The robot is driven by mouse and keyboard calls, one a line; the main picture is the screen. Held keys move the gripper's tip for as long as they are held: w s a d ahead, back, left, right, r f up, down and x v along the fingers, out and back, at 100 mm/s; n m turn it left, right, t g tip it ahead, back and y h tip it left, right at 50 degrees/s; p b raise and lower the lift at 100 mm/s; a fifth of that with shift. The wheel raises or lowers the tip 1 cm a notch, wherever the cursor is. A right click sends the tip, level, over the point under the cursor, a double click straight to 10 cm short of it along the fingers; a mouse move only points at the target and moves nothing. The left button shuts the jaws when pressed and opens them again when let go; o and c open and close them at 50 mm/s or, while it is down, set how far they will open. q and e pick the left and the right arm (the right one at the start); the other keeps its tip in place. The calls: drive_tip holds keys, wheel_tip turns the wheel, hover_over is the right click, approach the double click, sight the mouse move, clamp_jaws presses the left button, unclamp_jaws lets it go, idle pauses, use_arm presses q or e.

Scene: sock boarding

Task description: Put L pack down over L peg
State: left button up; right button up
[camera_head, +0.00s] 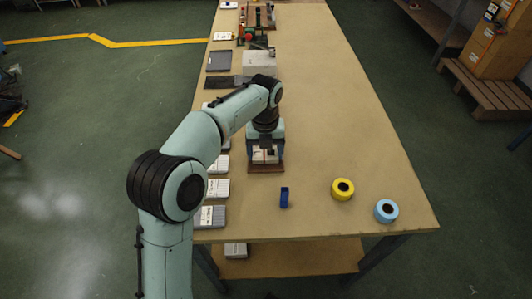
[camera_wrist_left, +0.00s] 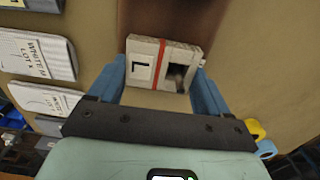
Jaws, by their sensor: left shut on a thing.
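The L pack (camera_wrist_left: 163,64) is a pale block with a black letter L, a red band around it and a dark opening on its right part. My left gripper (camera_wrist_left: 165,88) is shut on it, with a blue finger on each side. In the head view the left gripper (camera_head: 265,148) points down at the table, with the pack (camera_head: 262,156) between its fingers over a brown board (camera_head: 266,169). The board also shows in the wrist view (camera_wrist_left: 160,18). I cannot make out the L peg; the pack and gripper cover that spot. My right gripper is not in view.
White labelled packs (camera_head: 217,188) line the table's left edge. A small blue block (camera_head: 284,197), a yellow roll (camera_head: 343,188) and a light blue roll (camera_head: 386,210) stand near the front. A grey-white block (camera_head: 260,63) is farther back. The table's right side (camera_head: 335,110) is clear.

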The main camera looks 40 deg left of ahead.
sight(265, 154)
use_arm(q)
drive_tip(key=shift+f, duration=0.25)
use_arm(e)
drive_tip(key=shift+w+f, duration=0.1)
use_arm(q)
drive_tip(key=o, duration=1)
wheel_tip(265, 154, up, 12)
drive_tip(key=p, duration=0.4)
drive_tip(key=shift+r+p, duration=0.1)
drive_tip(key=shift+p, duration=0.2)
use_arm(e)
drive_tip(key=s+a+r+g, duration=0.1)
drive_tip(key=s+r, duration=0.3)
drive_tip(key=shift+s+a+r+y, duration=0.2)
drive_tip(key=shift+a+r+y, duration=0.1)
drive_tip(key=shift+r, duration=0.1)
